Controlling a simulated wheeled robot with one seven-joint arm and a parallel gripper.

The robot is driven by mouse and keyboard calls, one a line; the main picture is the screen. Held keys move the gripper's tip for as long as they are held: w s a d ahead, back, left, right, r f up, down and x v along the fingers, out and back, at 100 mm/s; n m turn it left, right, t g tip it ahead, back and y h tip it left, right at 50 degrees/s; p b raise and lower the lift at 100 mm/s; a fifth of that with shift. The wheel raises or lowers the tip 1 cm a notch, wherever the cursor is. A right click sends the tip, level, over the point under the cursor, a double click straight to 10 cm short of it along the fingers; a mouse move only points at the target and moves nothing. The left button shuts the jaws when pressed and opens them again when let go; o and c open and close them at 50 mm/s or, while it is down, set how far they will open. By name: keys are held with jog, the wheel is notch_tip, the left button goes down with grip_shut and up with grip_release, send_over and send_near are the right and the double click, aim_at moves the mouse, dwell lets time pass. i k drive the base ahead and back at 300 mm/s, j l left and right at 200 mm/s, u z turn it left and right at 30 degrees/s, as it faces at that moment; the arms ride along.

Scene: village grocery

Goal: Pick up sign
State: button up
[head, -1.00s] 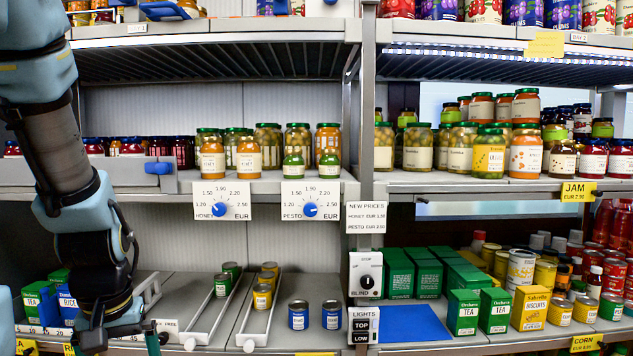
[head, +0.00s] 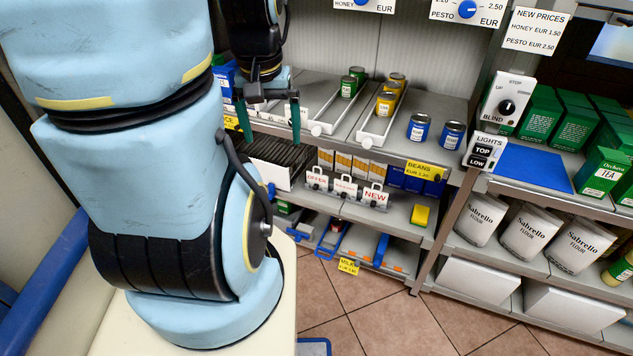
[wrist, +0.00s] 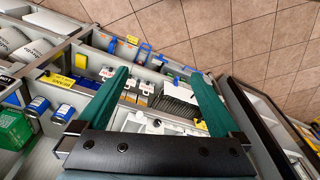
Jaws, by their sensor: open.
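Three small white signs with handle-like tops stand in a row on the middle shelf in the head view: an OFFER sign (head: 317,180) at left, one with unreadable red print (head: 346,188) in the middle, and a NEW sign (head: 375,197) at right. Small white signs (wrist: 146,88) also show between my fingers in the wrist view, too small to read. My gripper (head: 268,119) is open and empty, its green fingers pointing down, above and left of the signs in the head view. In the wrist view the gripper (wrist: 160,76) spans the shelf, apart from the signs.
Sliding can trays (head: 335,112) and blue cans (head: 418,128) stand on the shelf above the signs. Flour bags (head: 525,232) fill the right shelf.

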aim_at(315, 181)
jog(key=l+u, duration=0.1)
jog(key=u, duration=1.75)
jog(key=k+l+u, duration=0.2)
jog(key=k+l, duration=0.25)
jog(key=l, duration=0.2)
jog(key=k+l+u, duration=0.25)
jog(key=k+l, duration=0.25)
jog(key=l, duration=0.15)
